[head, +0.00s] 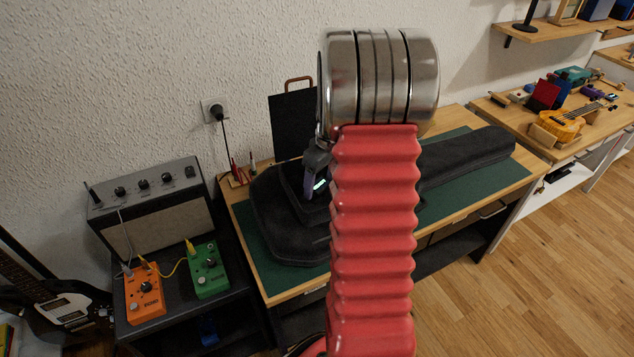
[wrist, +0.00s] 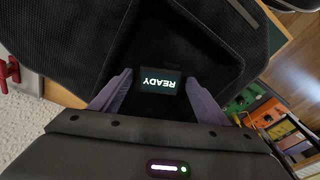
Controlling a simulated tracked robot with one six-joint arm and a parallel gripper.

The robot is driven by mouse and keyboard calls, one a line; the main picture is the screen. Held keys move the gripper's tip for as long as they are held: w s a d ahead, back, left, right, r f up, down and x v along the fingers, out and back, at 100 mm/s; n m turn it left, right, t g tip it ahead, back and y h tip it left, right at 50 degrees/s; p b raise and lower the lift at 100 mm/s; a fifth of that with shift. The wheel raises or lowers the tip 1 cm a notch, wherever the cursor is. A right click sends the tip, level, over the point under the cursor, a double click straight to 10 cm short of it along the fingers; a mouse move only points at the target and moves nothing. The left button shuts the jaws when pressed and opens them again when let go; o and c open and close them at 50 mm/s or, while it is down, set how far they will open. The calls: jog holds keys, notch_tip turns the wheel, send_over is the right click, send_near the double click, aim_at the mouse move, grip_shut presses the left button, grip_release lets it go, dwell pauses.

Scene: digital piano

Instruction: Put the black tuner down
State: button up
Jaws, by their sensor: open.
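The black tuner (wrist: 160,82) shows in the wrist view with its lit screen reading READY, upside down in the picture. It is between the two purple-grey fingers of my gripper (wrist: 159,76), which stand apart with a gap on each side of it. Behind it is the dark fabric of the black instrument case (wrist: 75,35). The case (head: 278,222) lies on the green mat in the head view. There my gripper (head: 311,184) is low over the case, partly hidden by my arm. Whether the tuner rests flat on the case is hard to tell.
The green mat (head: 450,205) covers the wooden desk. An amplifier (head: 155,215), an orange pedal (head: 145,292) and a green pedal (head: 208,270) stand to the left. A black panel (head: 291,125) stands behind the case. A second bench with a ukulele (head: 560,123) is at right.

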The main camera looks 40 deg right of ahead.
jog(key=shift+r, duration=0.15)
notch_tip(320, 180, up, 12)
jog(key=s, duration=0.1)
jog(key=shift+s+r, duration=0.2)
jog(key=shift+s, duration=0.2)
jog(key=shift+d, duration=0.1)
dwell(0.6)
jog(key=s+a+r+t, duration=0.15)
jog(key=a+r, duration=0.25)
jog(key=a, duration=0.6)
jog(key=s+a+r, duration=0.2)
jog(key=a+r, duration=0.1)
jog(key=a, duration=0.7)
jog(key=s+a+m+t, duration=0.1)
jog(key=s+a+t, duration=0.1)
jog(key=s+a, duration=0.9)
jog(key=a, duration=0.3)
jog(key=shift+s+f, duration=0.15)
jog(key=shift+f, duration=0.1)
